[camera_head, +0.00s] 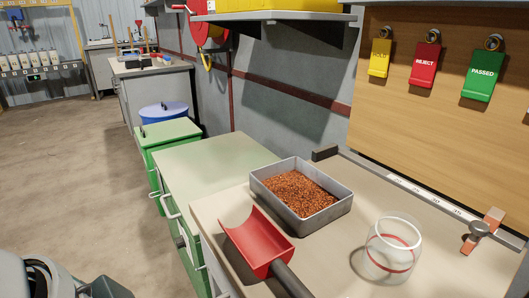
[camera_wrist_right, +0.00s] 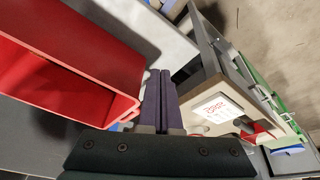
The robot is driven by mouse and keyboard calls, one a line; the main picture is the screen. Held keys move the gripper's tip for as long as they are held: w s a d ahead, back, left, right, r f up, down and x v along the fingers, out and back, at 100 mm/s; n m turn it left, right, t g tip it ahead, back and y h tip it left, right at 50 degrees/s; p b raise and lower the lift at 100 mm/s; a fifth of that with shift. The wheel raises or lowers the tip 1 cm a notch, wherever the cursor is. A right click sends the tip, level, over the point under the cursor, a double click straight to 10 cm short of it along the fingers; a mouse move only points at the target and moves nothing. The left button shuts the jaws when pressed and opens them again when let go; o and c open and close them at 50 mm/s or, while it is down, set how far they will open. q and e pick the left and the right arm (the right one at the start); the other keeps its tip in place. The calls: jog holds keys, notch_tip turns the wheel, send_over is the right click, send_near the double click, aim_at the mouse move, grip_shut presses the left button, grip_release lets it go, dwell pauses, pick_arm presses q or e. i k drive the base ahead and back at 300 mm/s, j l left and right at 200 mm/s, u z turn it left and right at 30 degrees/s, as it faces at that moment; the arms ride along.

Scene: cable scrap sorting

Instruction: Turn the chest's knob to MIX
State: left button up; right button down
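The green chest (camera_head: 190,230) stands left of the bench in the head view, with a pale top (camera_head: 205,158). A light bar handle (camera_head: 168,207) is on its front. A small dark and pale fitting (camera_head: 181,242) below it looks like the knob; its setting and any MIX label are too small to read. My right gripper (camera_wrist_right: 158,76) shows only in the right wrist view. Its two dark purple fingers lie close together with nothing visible between them, away from the chest's front. My left gripper's fingers are not visible; only grey and dark arm parts show at the bottom left.
The bench holds a metal tray (camera_head: 346,203) of copper granules, a red scoop (camera_head: 258,240) and a glass jar (camera_head: 390,250). A green bin (camera_head: 165,133) and a blue bin (camera_head: 163,112) stand beyond the chest. A large red object (camera_wrist_right: 70,65) is beside my right fingers. Floor left is clear.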

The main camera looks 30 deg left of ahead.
aim_at(180, 242)
jog(key=u, duration=1.65)
